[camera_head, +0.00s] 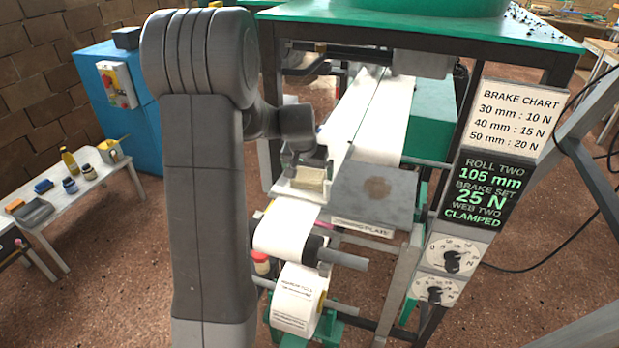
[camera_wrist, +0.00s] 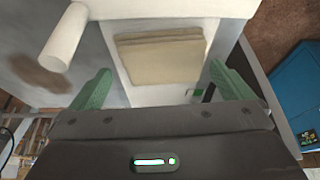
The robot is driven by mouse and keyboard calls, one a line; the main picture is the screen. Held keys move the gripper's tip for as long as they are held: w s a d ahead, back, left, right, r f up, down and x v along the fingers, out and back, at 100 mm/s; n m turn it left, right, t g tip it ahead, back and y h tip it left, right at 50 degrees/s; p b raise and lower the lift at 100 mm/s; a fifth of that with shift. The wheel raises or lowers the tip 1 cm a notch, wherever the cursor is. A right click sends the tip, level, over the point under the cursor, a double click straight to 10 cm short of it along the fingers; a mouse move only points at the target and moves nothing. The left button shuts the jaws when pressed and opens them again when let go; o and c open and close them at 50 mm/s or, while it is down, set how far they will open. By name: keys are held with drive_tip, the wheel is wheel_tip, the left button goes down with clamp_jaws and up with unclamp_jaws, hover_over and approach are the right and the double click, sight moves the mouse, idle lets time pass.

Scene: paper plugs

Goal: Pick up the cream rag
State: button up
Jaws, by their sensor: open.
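The cream rag (camera_wrist: 160,60) is a folded, flat beige pad lying on a white surface in the wrist view. In the head view the rag (camera_head: 309,179) shows as a small tan block at the end of the paper web, left of the grey plate. My gripper (camera_wrist: 160,85) is open, with its green fingers spread on either side of and short of the rag. In the head view my gripper (camera_head: 305,160) hangs close to the rag, and its fingers are partly hidden there.
The grey plate (camera_head: 373,195) with a brown stain lies right of the rag. A paper roll (camera_head: 297,300) hangs below. A sign and dials (camera_head: 451,255) stand at the right. A white bench (camera_head: 85,190) with bottles stands at the left. A white cylinder (camera_wrist: 64,36) lies near the rag.

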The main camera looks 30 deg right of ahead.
sight(309, 176)
drive_tip(key=shift+x, duration=1.2)
drive_tip(key=shift+c, duration=0.4)
drive_tip(key=c, duration=0.6)
wheel_tip(309, 176, up, 10)
drive_tip(key=shift+r+b, duration=0.1)
drive_tip(key=shift+b, duration=0.4)
